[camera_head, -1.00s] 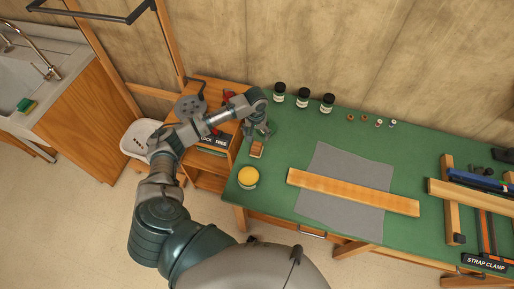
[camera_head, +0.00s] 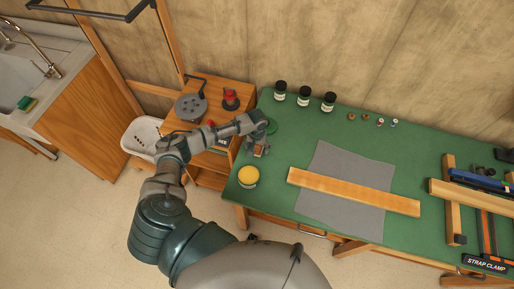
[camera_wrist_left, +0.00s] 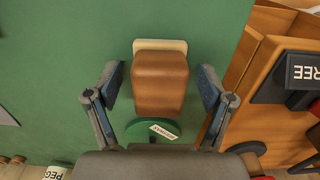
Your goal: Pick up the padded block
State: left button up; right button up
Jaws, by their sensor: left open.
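The padded block is a brown wooden block with a cream pad along one end. It lies on the green bench top near its left end, and in the left wrist view the block (camera_wrist_left: 160,82) is in the middle. In the head view the padded block (camera_head: 262,151) is small and partly covered by my gripper. My left gripper (camera_head: 257,143) is over it. In the left wrist view the open fingers of the left gripper (camera_wrist_left: 161,88) are on either side of the block, with a gap at each side. My right gripper is not in view.
A green round item with a white label (camera_wrist_left: 155,129) lies close beside the block. A yellow-lidded jar (camera_head: 248,177) stands nearby. Several dark jars (camera_head: 304,96) line the back. A wooden board (camera_head: 350,191) lies on a grey cloth (camera_head: 318,164). A wooden cart (camera_head: 214,98) adjoins the bench.

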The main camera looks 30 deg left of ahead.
pick_arm(q)
jog(key=c, duration=1.4)
jog(key=shift+o, duration=0.2)
notch_tip(320, 180, up, 10)
jog(key=shift+r, duration=0.1)
jog(key=o, duration=0.7)
jog(key=c, duration=0.4)
